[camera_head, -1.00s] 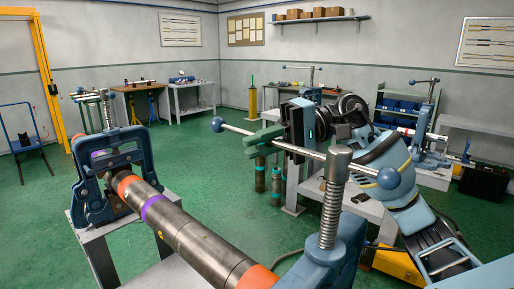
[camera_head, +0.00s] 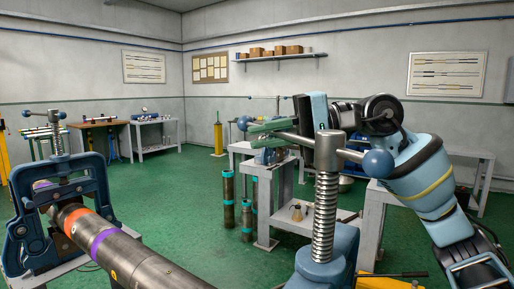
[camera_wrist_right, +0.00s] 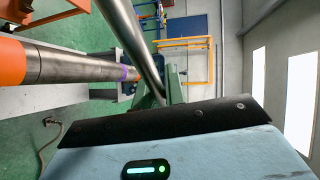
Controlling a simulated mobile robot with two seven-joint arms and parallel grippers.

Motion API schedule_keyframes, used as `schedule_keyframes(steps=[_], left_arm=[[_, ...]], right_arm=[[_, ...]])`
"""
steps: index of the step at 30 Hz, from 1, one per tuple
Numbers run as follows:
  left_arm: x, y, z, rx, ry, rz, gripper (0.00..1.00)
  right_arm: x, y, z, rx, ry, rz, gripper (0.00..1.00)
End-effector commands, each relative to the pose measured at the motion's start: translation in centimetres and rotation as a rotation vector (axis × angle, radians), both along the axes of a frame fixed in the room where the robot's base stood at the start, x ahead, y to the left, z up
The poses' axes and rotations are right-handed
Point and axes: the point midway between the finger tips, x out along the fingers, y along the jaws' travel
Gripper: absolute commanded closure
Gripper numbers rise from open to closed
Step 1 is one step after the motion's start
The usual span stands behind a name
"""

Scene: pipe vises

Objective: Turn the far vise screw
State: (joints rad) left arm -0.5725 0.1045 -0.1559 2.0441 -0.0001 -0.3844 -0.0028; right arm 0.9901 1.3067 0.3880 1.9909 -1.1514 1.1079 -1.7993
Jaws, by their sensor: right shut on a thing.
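The near right vise has an upright threaded screw (camera_head: 326,215) in a blue body (camera_head: 327,258). A steel handle bar (camera_head: 298,138) passes through its head, with blue balls at both ends. My right gripper (camera_head: 262,133) is shut on this bar, left of the screw head; its green fingers partly hide the bar. In the wrist view a steel bar (camera_wrist_right: 137,42) runs down to the green fingers. A second blue vise (camera_head: 92,190) with a threaded screw (camera_head: 57,138) stands at the left, with no gripper near it. My left gripper is out of view.
A steel pipe (camera_head: 140,262) with orange and purple bands runs from the left vise toward the lower right. A grey table (camera_head: 262,212) and upright pipes (camera_head: 228,200) stand behind. Open green floor (camera_head: 175,195) lies between.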

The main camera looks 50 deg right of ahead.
Motion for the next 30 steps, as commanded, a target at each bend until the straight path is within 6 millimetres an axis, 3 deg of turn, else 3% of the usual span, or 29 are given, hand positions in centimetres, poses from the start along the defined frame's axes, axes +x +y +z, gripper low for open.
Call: schedule_keyframes(steps=[12, 13, 18, 30], left_arm=[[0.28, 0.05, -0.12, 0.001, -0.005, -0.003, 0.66], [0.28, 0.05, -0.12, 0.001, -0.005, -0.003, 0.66], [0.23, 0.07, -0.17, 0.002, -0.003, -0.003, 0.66], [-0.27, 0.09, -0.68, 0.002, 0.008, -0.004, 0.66]], right_arm=[[-0.11, -0.32, 0.50, 0.004, -0.012, -0.016, 1.00], [-0.11, -0.31, 0.51, 0.004, -0.012, -0.016, 0.87], [-0.09, -0.28, 0.39, 0.004, -0.009, -0.014, 0.66], [-0.49, -0.68, 0.19, 0.003, -0.003, -0.012, 0.66]])
